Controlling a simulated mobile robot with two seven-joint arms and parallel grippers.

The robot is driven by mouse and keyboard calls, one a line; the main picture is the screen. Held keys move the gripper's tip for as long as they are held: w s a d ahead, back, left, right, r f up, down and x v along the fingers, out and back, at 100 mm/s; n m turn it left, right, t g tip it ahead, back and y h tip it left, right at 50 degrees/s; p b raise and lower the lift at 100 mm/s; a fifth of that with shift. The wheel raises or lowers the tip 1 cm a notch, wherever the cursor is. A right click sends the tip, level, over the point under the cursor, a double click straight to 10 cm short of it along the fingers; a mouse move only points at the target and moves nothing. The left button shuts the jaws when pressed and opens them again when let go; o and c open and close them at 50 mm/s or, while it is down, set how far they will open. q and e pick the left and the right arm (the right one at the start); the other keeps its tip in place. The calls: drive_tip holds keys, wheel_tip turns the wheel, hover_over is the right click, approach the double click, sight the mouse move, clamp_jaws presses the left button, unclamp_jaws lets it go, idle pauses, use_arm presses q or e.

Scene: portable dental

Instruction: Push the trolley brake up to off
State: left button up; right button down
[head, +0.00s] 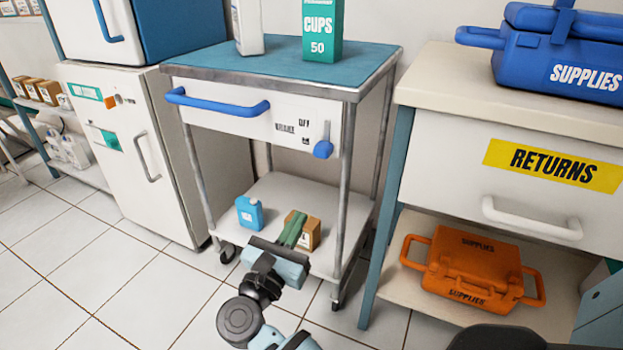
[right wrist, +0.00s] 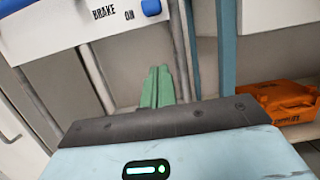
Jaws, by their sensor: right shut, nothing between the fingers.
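The trolley (head: 330,87) has a teal top, a white drawer front with a blue handle, and a lower shelf. Its brake lever (head: 323,146) is a blue knob on a short stem at the right of the drawer front, beside the labels BRAKE, OFF above and ON below. The knob hangs low, level with ON. It also shows at the top of the right wrist view (right wrist: 151,7). My right gripper (head: 295,222) is shut and empty, its green fingers below the lever and apart from it. Its fingers also show in the right wrist view (right wrist: 158,80). My left gripper is not in view.
A blue bottle (head: 250,213) and a brown box (head: 309,235) stand on the trolley's lower shelf. A white cabinet marked RETURNS (head: 490,160) stands close on the right, with an orange supplies case (head: 466,268) below. Tiled floor is clear at the left.

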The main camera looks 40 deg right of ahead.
sight(323, 150)
idle(0.3)
drive_tip(key=w+d+r+b, duration=0.2)
drive_tip(key=d+r, duration=0.4)
drive_tip(key=d, duration=0.3)
drive_tip(key=shift+w+r, duration=0.2)
drive_tip(key=shift+w, duration=0.65)
drive_tip(key=shift+r, duration=0.1)
wheel_tip(323, 150, up, 5)
drive_tip(key=p, duration=0.3)
drive_tip(key=shift+f, duration=0.3)
